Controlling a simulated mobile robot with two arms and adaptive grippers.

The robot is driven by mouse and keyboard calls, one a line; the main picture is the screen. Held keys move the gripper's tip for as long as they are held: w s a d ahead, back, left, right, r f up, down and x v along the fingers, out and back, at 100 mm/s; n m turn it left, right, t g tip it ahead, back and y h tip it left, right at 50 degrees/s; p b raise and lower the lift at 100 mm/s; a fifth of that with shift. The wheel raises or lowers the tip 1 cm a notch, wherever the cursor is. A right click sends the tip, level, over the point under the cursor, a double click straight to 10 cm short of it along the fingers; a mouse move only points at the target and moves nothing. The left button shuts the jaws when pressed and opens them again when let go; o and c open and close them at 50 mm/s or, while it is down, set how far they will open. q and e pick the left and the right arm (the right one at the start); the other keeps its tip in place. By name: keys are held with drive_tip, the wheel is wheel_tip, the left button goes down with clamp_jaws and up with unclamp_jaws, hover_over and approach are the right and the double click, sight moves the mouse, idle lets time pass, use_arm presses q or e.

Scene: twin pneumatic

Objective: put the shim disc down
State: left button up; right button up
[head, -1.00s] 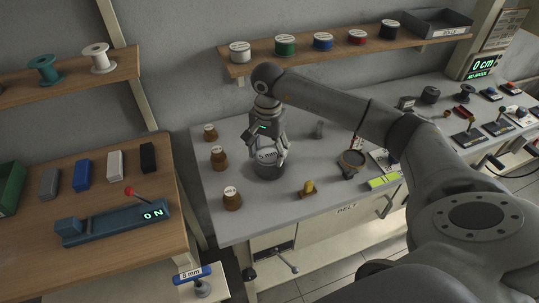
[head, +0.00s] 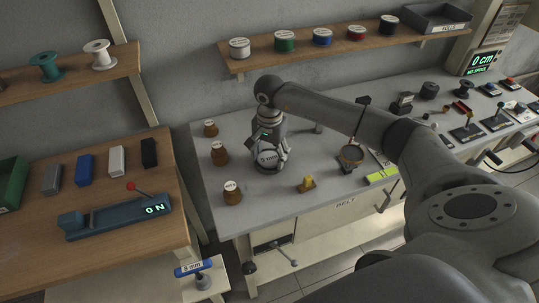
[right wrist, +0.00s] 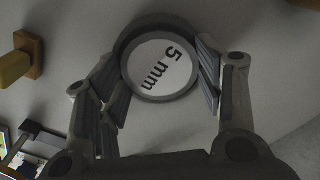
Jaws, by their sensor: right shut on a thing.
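The shim disc (right wrist: 160,68) is a dark round piece with a white face marked "5 mm". It fills the space between the fingers of my right gripper (right wrist: 160,85) in the right wrist view. In the head view my right gripper (head: 270,150) points down at the left part of the grey bench and is shut on the disc (head: 267,158). The disc is low, at or just above the bench top; I cannot tell if it touches. My left gripper is not in view.
Several brown labelled jars (head: 220,153) stand left of the disc. A yellow-knobbed block (head: 306,185) is to its right, and a round-topped stand (head: 350,157) farther right. A shelf of spools (head: 323,41) hangs behind. Bare grey bench (head: 275,205) lies in front.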

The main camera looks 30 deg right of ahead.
sight(270, 159)
drive_tip(key=o, duration=0.7)
drive_tip(key=shift+s+a+f, duration=0.1)
drive_tip(key=shift+s+f, duration=0.15)
drive_tip(key=shift+f, duration=0.15)
drive_tip(key=o, duration=0.4)
drive_tip(key=shift+w+f, duration=0.15)
drive_tip(key=shift+f, duration=0.1)
drive_tip(key=shift+r, duration=0.2)
drive_tip(key=shift+w+r+p, duration=0.1)
drive_tip(key=shift+r+p, duration=0.45)
drive_tip(key=shift+p, duration=0.1)
wheel_tip(270, 159, up, 12)
drive_tip(key=b, duration=0.3)
drive_tip(key=shift+r, duration=0.15)
